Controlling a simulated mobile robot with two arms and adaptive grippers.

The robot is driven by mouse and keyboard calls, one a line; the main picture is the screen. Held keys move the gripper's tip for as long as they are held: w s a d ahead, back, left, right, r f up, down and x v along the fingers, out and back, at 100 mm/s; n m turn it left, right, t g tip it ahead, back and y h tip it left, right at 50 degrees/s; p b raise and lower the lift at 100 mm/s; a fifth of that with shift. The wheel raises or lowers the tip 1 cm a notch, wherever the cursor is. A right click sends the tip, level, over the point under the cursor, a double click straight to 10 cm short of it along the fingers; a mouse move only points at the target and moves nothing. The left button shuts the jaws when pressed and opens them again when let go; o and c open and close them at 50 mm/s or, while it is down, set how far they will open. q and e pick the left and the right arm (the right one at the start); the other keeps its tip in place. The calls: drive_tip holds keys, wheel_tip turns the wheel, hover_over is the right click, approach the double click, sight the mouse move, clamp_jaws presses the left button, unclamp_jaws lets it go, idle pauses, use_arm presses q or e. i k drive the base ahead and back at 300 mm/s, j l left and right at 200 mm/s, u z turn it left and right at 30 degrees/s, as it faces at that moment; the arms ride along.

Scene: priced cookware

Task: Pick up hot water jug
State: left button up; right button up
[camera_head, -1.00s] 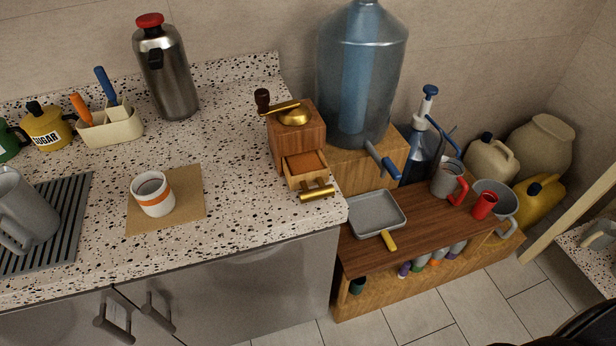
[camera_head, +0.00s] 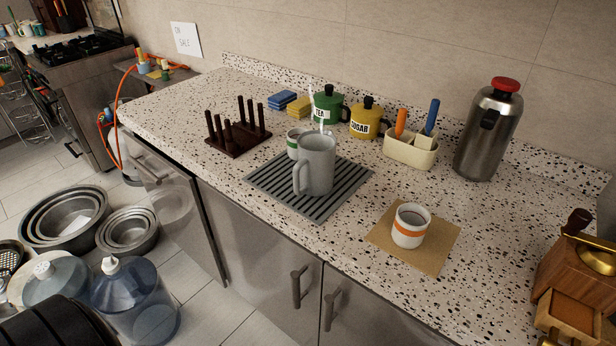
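The likely hot water jug is a tall steel flask with a red cap (camera_head: 488,135), upright at the back right of the speckled counter near the wall. A grey jug with a handle (camera_head: 315,165) stands on a dark ribbed drying mat (camera_head: 345,192) at the counter's middle. I cannot tell for certain which of the two the task means. Neither of my grippers is in view.
A striped cup (camera_head: 410,226) stands on a brown board (camera_head: 447,248) before the flask. A cream utensil holder (camera_head: 410,151) is left of the flask. A wooden grinder (camera_head: 580,275) stands at right. Metal basins (camera_head: 68,218) and a blue bottle (camera_head: 128,290) crowd the floor.

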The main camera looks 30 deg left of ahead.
sight(313, 172)
drive_tip(key=u, duration=0.9)
